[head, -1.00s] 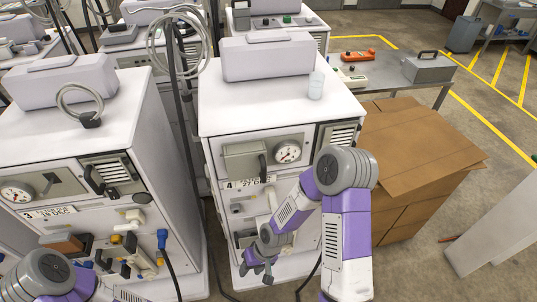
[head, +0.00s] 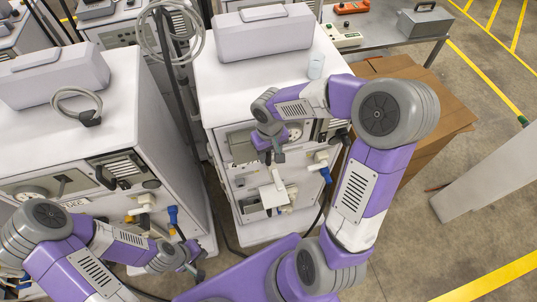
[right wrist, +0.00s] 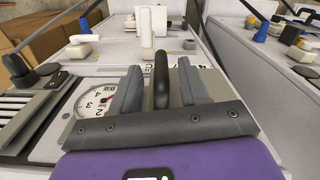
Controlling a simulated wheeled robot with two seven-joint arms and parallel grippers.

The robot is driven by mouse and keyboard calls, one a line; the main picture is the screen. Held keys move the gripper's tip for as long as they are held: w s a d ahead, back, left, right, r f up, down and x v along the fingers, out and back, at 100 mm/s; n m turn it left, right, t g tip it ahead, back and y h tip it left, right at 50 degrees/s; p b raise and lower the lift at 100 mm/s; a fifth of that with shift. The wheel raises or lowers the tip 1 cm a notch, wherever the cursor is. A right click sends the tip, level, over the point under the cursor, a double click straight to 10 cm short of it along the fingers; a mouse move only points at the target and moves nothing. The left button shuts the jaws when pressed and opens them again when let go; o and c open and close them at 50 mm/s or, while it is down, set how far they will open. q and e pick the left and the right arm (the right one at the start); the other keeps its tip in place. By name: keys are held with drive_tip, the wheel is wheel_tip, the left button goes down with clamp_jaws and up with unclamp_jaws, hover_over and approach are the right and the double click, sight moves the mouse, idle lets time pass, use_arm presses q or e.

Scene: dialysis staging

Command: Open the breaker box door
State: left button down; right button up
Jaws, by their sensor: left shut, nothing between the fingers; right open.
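The breaker box is a grey-green panel (head: 241,146) on the front of the middle white machine (head: 215,85), left of a round gauge. The door looks shut, but my right gripper partly covers it. In the right wrist view a black upright handle (right wrist: 161,80) stands between the spread fingers of my right gripper (right wrist: 160,88). I cannot tell whether either finger touches it. My right gripper (head: 270,155) is open in front of the panel in the head view. My left gripper (head: 190,268) is shut and empty, low in front of the left machine.
The gauge (right wrist: 97,103) is beside the handle in the right wrist view. White and blue connectors (head: 322,166) stick out below right of the panel. Cardboard boxes (head: 425,75) stand to the right. The left machine (head: 135,100) is close by.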

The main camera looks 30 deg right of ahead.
sight(253, 158)
drive_tip(key=f, duration=0.1)
drive_tip(key=w+f, duration=0.1)
drive_tip(key=f, duration=0.1)
drive_tip(key=shift+f, duration=0.15)
drive_tip(key=shift+s, duration=0.25)
drive_tip(key=shift+w, duration=0.15)
drive_tip(key=c, duration=0.3)
clamp_jaws()
